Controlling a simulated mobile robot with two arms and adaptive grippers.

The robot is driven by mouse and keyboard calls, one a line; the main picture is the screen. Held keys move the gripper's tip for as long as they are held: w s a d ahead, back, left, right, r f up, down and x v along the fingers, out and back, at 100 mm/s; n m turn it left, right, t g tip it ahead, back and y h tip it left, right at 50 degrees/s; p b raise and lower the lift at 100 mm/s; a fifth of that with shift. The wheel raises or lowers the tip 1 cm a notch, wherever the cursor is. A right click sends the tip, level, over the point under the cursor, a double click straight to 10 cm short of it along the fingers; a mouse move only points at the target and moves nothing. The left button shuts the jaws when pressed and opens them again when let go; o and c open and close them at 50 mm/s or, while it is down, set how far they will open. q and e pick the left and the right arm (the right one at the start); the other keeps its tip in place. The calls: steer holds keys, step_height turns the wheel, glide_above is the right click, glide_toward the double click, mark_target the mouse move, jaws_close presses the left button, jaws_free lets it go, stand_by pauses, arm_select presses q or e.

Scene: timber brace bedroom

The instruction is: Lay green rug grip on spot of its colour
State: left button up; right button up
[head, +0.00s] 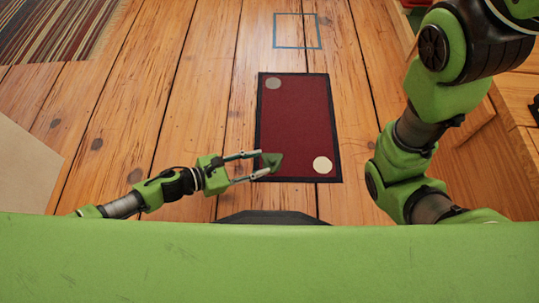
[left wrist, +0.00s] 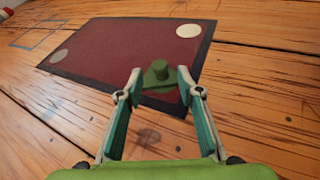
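The green rug grip (head: 273,161) is a small dark green piece, over the near left corner of the dark red rug (head: 296,120). In the left wrist view the grip (left wrist: 158,76) shows an upright round knob on a flatter base. My left gripper (head: 265,163) has its fingertips on either side of the grip, seemingly closed on it. The fingertips also show in the left wrist view (left wrist: 160,76). I cannot tell whether the grip touches the rug. No green spot shows. My right arm shows at the right, but its gripper is not in view.
A grey-beige disc (head: 273,83) lies at the rug's far left corner and a cream disc (head: 322,165) at its near right corner. A blue square outline (head: 297,31) marks the floor beyond. A striped rug (head: 50,30) lies far left. Wooden furniture (head: 517,95) stands at right.

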arm_select(q)
steer(key=p+v, duration=0.1)
steer(key=v, duration=0.5)
steer(key=shift+p, duration=0.4)
steer(key=shift+d, duration=0.1)
